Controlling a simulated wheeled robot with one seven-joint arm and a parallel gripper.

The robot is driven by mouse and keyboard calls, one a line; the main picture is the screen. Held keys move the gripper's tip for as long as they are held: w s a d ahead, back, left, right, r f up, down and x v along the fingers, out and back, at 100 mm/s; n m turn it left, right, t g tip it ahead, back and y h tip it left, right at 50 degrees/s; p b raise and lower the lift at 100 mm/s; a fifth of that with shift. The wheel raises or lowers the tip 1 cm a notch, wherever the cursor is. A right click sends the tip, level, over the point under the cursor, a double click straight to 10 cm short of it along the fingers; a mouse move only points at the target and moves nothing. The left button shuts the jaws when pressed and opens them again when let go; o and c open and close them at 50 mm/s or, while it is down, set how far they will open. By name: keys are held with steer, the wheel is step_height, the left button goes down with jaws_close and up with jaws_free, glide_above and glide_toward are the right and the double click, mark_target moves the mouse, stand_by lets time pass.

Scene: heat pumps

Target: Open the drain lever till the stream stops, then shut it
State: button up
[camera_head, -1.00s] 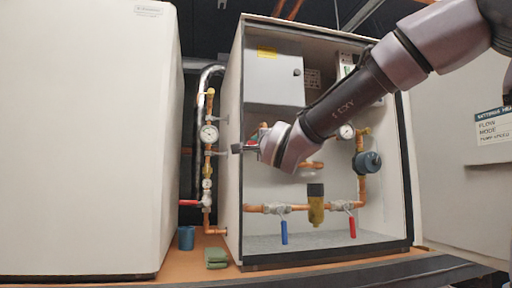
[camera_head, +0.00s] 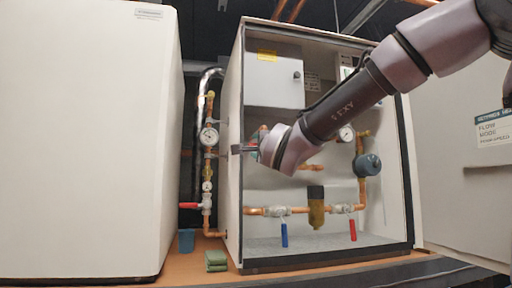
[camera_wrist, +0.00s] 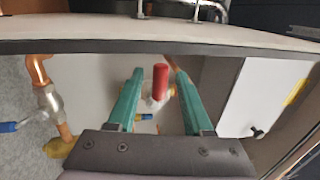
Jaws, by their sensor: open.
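My gripper (camera_wrist: 159,76) shows in the wrist view with its two green fingers apart and empty. A red handle (camera_wrist: 160,82) appears between the fingers; I cannot tell its distance from them, and no contact shows. In the head view the forearm and wrist hide most of that spot. A red lever (camera_head: 188,205) sticks out to the left from the pipe outside the cabinet, above a blue cup (camera_head: 187,239). Inside the cabinet a blue lever (camera_head: 284,235) and a red lever (camera_head: 353,230) hang down from valves. I cannot tell which lever is the drain. No stream is visible.
The open cabinet (camera_head: 240,200) has side walls around its pipes. A brown filter (camera_head: 316,212) and a grey pump (camera_head: 368,165) sit inside. A grey box (camera_head: 274,75) is above. A folded green cloth (camera_head: 216,260) lies by the cup. A large white unit (camera_head: 85,140) stands left.

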steer(key=v, duration=1)
steer(key=shift+s+d, duration=0.15)
steer(key=shift+s, duration=0.2)
steer(key=shift+f, duration=0.1)
